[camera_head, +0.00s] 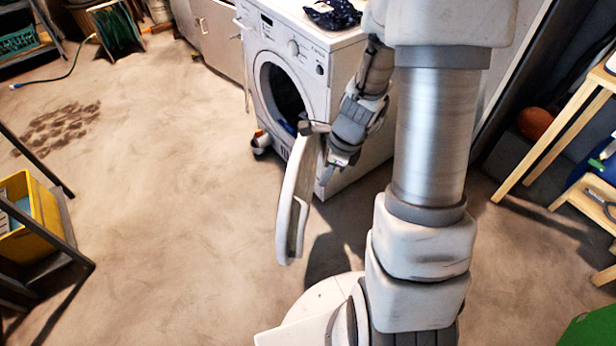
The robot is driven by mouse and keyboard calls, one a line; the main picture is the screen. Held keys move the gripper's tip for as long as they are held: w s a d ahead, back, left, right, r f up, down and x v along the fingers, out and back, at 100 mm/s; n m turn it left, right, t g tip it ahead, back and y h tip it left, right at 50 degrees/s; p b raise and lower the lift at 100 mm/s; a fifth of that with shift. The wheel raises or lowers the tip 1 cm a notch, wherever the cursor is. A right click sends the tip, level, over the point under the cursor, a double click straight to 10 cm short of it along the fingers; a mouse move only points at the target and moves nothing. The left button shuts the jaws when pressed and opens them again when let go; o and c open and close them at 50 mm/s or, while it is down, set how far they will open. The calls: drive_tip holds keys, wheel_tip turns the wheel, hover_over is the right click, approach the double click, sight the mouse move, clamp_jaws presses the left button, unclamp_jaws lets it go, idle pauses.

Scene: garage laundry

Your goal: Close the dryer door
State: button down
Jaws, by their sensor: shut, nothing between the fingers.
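The white dryer (343,85) stands at the upper middle, with its round dark opening (280,93) facing left and toward me. Its round door (292,200) is swung wide open and stands out from the front, seen nearly edge-on. Something blue shows at the lower edge of the opening. My gripper (318,130) is at the upper edge of the door, beside its right face. It is shut and empty. I cannot tell whether it touches the door. My wrist and arm hide part of the dryer's front right side.
Dark blue cloth (333,13) lies on the dryer's top. An orange-and-white container (261,142) is on the floor by the dryer. A yellow bin (30,218) is at the left, and a wooden stand (560,125) at the right. The floor left of the door is clear.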

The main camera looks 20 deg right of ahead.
sight(295, 201)
drive_tip(key=shift+w+a+f+b, duration=0.55)
drive_tip(key=shift+a+f+b, duration=0.3)
drive_tip(key=shift+f, duration=0.6)
drive_tip(key=shift+w+a+f+b, duration=0.6)
drive_tip(key=shift+a+f, duration=0.3)
drive_tip(key=shift+f, duration=0.55)
drive_tip(key=shift+w+a+f+b, duration=0.45)
drive_tip(key=shift+a+f+b, duration=0.4)
drive_tip(key=shift+f, duration=0.6)
drive_tip(key=shift+a, duration=0.2)
